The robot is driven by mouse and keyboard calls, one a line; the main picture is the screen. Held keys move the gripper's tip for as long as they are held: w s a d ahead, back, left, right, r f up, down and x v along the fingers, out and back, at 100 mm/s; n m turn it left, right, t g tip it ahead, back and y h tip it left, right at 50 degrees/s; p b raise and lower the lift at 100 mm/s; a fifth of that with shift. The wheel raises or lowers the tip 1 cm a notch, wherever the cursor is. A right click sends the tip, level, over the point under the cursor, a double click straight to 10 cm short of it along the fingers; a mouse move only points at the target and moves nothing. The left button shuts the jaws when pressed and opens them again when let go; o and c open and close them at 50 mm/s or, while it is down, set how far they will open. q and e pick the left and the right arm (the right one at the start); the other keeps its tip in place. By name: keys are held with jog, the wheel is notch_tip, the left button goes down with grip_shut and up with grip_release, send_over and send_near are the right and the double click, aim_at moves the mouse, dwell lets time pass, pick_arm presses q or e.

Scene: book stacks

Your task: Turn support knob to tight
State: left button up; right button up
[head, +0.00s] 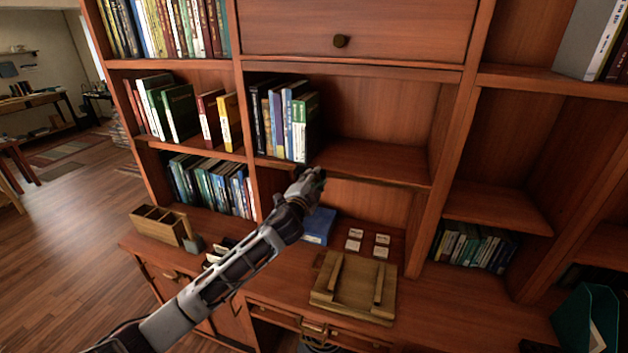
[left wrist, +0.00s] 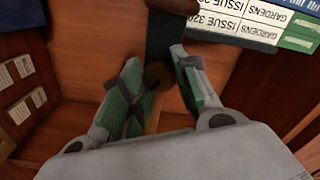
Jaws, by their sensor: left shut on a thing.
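The support knob (left wrist: 157,76) is a small round brown knob, seen in the left wrist view below a dark upright strip (left wrist: 168,38) by the books' edge. My left gripper (left wrist: 155,85) has its green-padded fingers on both sides of the knob and is shut on it. In the head view my left gripper (head: 312,183) is at the front edge of the middle shelf, just below the standing books (head: 284,120), and it hides the knob. I cannot read any tight mark. My right gripper is not in view.
The shelf to the right of the books is empty. On the desk below are a wooden stand (head: 354,287), several small white cards (head: 367,243), a blue box (head: 318,227) and a wooden organizer (head: 160,226). A teal file holder (head: 584,318) stands at the lower right.

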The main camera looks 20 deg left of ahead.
pick_arm(q)
jog(key=o, duration=1)
jog(key=shift+s, duration=0.15)
jog(key=shift+s+a, duration=0.2)
jog(key=shift+s, duration=5.65)
jog(key=shift+f, duration=0.1)
